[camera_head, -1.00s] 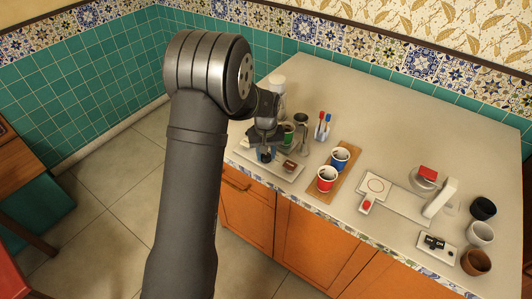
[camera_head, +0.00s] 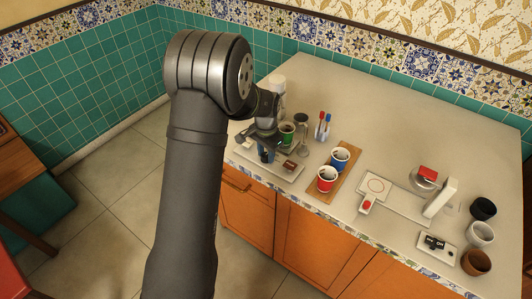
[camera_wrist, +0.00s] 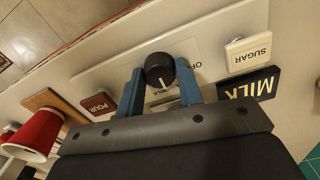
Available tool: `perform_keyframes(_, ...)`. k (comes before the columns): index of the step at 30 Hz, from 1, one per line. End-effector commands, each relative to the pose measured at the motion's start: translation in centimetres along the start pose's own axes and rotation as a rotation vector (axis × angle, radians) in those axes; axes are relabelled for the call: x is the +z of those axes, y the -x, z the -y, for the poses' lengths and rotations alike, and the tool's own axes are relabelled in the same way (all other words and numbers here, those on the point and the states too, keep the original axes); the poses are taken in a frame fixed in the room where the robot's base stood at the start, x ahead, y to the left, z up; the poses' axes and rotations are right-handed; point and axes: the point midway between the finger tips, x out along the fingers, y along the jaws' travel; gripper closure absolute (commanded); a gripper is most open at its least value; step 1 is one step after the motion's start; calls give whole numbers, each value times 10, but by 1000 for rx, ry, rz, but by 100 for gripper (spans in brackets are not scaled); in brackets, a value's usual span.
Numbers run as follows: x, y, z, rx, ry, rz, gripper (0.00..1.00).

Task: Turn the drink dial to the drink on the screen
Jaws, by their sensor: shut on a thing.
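The drink dial (camera_wrist: 159,66) is a round black knob with a white pointer line, on a pale panel (camera_wrist: 105,68). The pointer faces down in the wrist view, at a small MILK label (camera_wrist: 166,92). An OFF label (camera_wrist: 194,60) is to its right; other dial labels are hidden. My gripper (camera_wrist: 161,74) has its two blue fingers on either side of the dial and is shut on it. In the head view my gripper (camera_head: 266,152) is over the panel (camera_head: 285,173) at the counter's front left, hiding the dial. I cannot make out a screen naming a drink.
A dark red POUR button (camera_wrist: 97,104), a white SUGAR block (camera_wrist: 249,51) and a black MILK block (camera_wrist: 250,92) are close to the fingers. A red cup (camera_head: 326,180) and a blue cup (camera_head: 340,160) stand on a wooden board. The counter's back is clear.

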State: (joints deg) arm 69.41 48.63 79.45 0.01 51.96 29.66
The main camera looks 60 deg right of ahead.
Motion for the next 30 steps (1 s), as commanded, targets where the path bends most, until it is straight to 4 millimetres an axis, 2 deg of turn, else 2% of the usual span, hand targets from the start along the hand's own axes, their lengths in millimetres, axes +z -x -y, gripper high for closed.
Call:
perform_keyframes(6, -1, 1, 0, -2, -176, -4, 90)
perform_keyframes(15, -1, 2, 0, -3, -343, -4, 90)
perform_keyframes(30, -2, 2, 0, -3, -410, -4, 90)
